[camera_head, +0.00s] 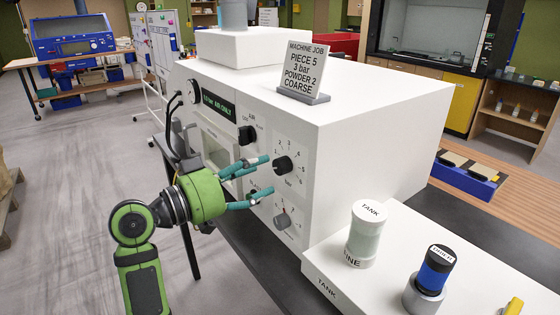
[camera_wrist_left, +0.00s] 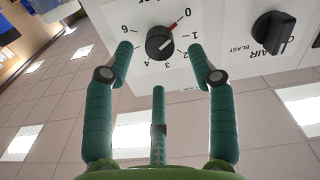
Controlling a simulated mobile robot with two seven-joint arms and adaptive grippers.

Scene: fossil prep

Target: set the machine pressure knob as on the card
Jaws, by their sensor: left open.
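The card (camera_head: 302,70) on top of the white machine (camera_head: 345,140) reads MACHINE JOB, PIECE 5, 3 bar, POWDER 2, COARSE. The black pressure knob (camera_head: 284,164), marked bar, is on the machine's front panel. In the left wrist view the knob (camera_wrist_left: 160,43) has its red pointer at 0 on the 0 to 6 dial. My left gripper (camera_head: 268,175) is open and faces the panel. In the left wrist view its fingers (camera_wrist_left: 163,52) spread around the knob's outline without visible contact; their distance from it is hard to tell. My right gripper is not in view.
A black AIR/BLAST knob (camera_head: 247,135) sits beside the pressure knob, and a grey knob (camera_head: 283,220) below it. A lit display (camera_head: 218,105) ends in AIR ONLY. A TANK jar (camera_head: 366,235) and a blue-black container (camera_head: 431,270) stand on the white ledge at right.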

